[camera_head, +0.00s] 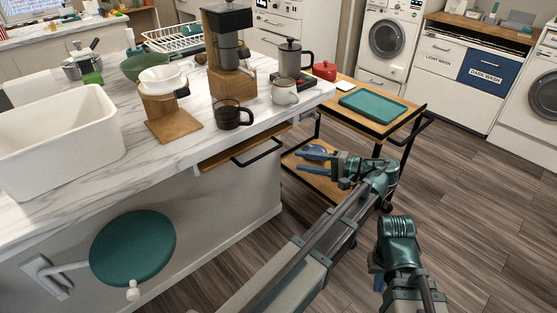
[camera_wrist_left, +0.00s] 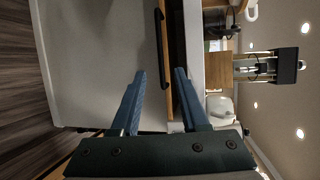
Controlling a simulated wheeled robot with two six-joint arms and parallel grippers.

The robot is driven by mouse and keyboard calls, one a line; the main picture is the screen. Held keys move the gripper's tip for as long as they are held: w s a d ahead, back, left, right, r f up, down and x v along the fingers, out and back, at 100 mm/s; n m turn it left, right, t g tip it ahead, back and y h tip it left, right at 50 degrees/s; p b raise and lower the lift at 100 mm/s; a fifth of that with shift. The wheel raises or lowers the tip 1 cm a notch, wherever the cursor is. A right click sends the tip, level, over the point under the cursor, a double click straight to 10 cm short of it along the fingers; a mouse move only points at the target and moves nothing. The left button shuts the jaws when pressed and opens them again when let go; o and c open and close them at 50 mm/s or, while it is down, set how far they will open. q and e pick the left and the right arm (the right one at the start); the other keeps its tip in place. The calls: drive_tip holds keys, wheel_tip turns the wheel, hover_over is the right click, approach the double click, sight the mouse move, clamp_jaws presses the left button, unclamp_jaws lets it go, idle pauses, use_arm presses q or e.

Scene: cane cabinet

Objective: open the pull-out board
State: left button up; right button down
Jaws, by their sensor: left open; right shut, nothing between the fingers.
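The pull-out board (camera_head: 222,157) has a wooden front just under the marble counter's edge, with a black bar handle (camera_head: 262,151). My left gripper (camera_head: 308,159) is open, to the right of the handle and apart from it in the head view. In the left wrist view the handle (camera_wrist_left: 160,45) stands ahead of the two blue fingers, roughly in line with the gap between them, and the wooden front (camera_wrist_left: 177,70) lies just right of it. Nothing is between the fingers. My right gripper (camera_head: 377,270) is shut and empty at the lower right, mostly hidden by its own wrist.
A wooden cart (camera_head: 417,103) with a teal tray (camera_head: 372,106) stands behind my left gripper. A round teal stool seat (camera_head: 132,248) projects at left. Floor on the right is clear.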

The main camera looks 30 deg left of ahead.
sight(263, 154)
use_arm(q)
drive_tip(key=a, duration=0.4)
drive_tip(key=a+f+b, duration=0.1)
drive_tip(key=a, duration=0.4)
drive_tip(key=a+f+b, duration=0.1)
drive_tip(key=a, duration=0.3)
drive_tip(key=shift+s+a+f, duration=0.1)
drive_tip(key=shift+a+f, duration=0.1)
drive_tip(key=shift+a, duration=0.15)
clamp_jaws()
idle(0.9)
